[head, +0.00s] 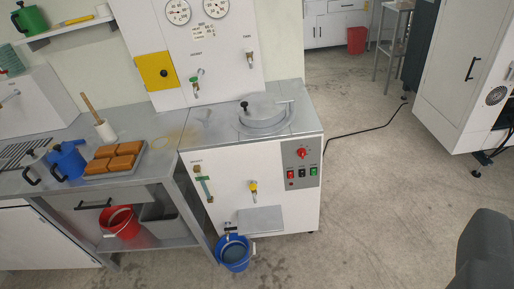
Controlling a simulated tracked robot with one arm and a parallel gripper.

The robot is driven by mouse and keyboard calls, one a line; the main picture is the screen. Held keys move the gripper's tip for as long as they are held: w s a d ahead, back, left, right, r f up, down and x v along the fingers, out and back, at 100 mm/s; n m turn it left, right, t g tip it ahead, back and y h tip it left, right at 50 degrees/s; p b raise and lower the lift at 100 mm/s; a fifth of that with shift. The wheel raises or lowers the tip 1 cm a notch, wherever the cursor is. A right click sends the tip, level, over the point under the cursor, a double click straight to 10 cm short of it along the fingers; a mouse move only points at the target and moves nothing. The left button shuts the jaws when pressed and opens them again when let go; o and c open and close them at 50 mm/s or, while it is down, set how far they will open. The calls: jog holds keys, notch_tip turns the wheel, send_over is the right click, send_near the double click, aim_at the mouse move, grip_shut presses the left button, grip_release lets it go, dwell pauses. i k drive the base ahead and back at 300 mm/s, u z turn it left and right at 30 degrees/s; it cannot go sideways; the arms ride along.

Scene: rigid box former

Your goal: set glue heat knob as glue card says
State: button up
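A red knob (302,153) sits on a grey control panel (313,165) on the front of a white cabinet (225,205). Its pointer setting is too small to read. I cannot tell whether this is the glue card. My gripper is not visible in the head view.
A round lid (263,112) is on the cabinet top. A blue bucket (233,254) stands at its front. A metal bench (140,130) with brown blocks (114,158) is at left. A black cable (365,132) crosses open floor to the right. A dark grey shape (487,250) fills the lower right corner.

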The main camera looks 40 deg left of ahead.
aim_at(301, 152)
jog(key=u, duration=0.6)
jog(key=i, duration=1)
jog(key=u, duration=0.65)
